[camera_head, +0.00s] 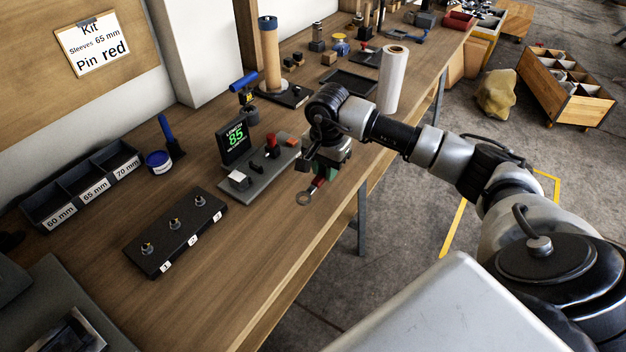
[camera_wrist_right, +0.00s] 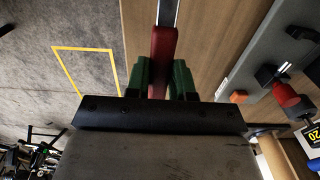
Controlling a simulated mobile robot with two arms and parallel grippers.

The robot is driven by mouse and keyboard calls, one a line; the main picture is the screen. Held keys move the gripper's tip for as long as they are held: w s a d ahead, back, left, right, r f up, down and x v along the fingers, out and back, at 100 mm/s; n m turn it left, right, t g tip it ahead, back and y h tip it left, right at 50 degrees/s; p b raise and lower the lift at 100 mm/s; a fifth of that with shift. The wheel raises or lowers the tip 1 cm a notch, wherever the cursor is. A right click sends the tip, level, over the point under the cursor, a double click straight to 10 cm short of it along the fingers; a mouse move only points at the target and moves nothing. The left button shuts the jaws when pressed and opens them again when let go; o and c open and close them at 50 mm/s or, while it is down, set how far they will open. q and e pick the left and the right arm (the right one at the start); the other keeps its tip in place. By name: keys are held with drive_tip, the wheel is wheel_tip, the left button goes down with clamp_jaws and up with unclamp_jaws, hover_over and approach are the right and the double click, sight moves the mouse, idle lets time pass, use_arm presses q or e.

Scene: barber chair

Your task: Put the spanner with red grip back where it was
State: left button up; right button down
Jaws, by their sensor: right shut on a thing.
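The spanner with red grip (camera_head: 317,185) is in my right gripper (camera_head: 326,165), with its ring end pointing down and left near the table's front edge. In the right wrist view the red grip (camera_wrist_right: 162,55) sits between the green fingers of my right gripper (camera_wrist_right: 160,80), and the metal shank runs up out of frame. The gripper is shut on the grip. Whether the spanner touches the wooden table (camera_head: 262,228) is hard to tell, but it appears held above it. My left gripper is not in view.
A gauge stand with a green "85" display (camera_head: 236,136) and a grey base (camera_head: 262,172) is left of the gripper. A black block with three numbered posts (camera_head: 175,232) and labelled bins (camera_head: 85,183) are farther left. A pale roll (camera_head: 393,78) stands behind my right arm. The front table strip is clear.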

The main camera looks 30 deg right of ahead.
drive_tip(key=shift+w+a+f, duration=0.85)
drive_tip(key=shift+w+a, duration=0.05)
drive_tip(key=shift+w, duration=0.25)
wheel_tip(320, 180, down, 4)
drive_tip(key=shift+r+p, duration=0.1)
drive_tip(key=shift+p, duration=0.35)
drive_tip(key=shift+f, duration=0.25)
drive_tip(key=c, duration=1)
unclamp_jaws()
drive_tip(key=shift+r, duration=0.65)
wheel_tip(320, 180, up, 11)
drive_tip(key=shift+b, duration=0.75)
